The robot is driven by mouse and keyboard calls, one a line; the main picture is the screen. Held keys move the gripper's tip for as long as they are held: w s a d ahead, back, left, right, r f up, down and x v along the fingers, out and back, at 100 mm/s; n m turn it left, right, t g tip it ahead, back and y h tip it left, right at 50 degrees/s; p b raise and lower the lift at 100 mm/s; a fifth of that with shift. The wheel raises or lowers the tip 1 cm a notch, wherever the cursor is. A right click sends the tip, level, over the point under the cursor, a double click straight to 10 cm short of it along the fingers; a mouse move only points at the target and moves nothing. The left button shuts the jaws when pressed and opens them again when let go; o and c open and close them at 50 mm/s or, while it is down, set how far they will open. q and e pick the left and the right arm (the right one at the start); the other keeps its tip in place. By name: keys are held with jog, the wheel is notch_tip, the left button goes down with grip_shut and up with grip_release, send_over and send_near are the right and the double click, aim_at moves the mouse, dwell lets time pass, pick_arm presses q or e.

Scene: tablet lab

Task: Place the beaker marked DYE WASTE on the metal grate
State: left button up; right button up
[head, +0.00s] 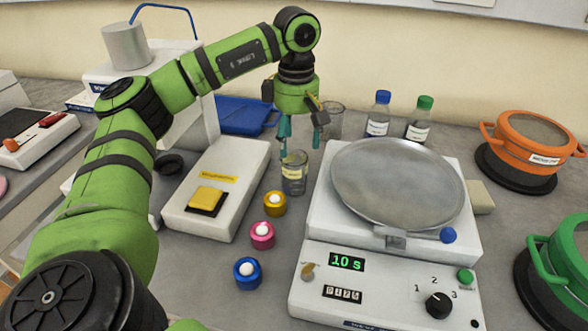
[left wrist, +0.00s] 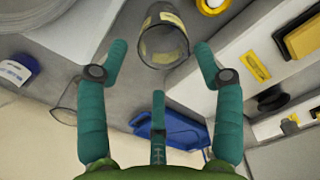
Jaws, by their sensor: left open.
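A clear glass beaker (head: 293,173) with a yellowish label stands upright on the grey bench, right of the white box with the yellow button. The label's words are too small to read. It also shows in the left wrist view (left wrist: 164,44), ahead of and between my fingers. My left gripper (head: 300,140) is open and empty just above this beaker, fingers pointing down; its teal fingers are spread in the left wrist view (left wrist: 160,60). A second clear beaker (head: 334,120) stands behind, partly hidden by the gripper. I cannot make out a metal grate. My right gripper is not in view.
A white device with a round metal pan (head: 398,182) stands to the right. Yellow (head: 275,204), pink (head: 262,236) and blue (head: 247,273) small round pots stand in front. Two capped bottles (head: 378,114) are behind. Orange (head: 532,137) and green pots sit far right; a blue tray (head: 240,115) lies behind.

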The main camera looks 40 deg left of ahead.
aim_at(294, 174)
pick_arm(q)
notch_tip(294, 174, down, 5)
jog(key=shift+r+p, duration=0.1)
jog(key=shift+p, duration=0.3)
jog(key=f, duration=0.1)
jog(key=f+p, duration=0.1)
jog(key=f, duration=0.3)
jog(key=shift+s+a+p, duration=0.15)
jog(key=shift+s+p, duration=0.1)
jog(key=shift+p, duration=0.15)
jog(key=shift+f, duration=0.25)
jog(key=c, duration=1.1)
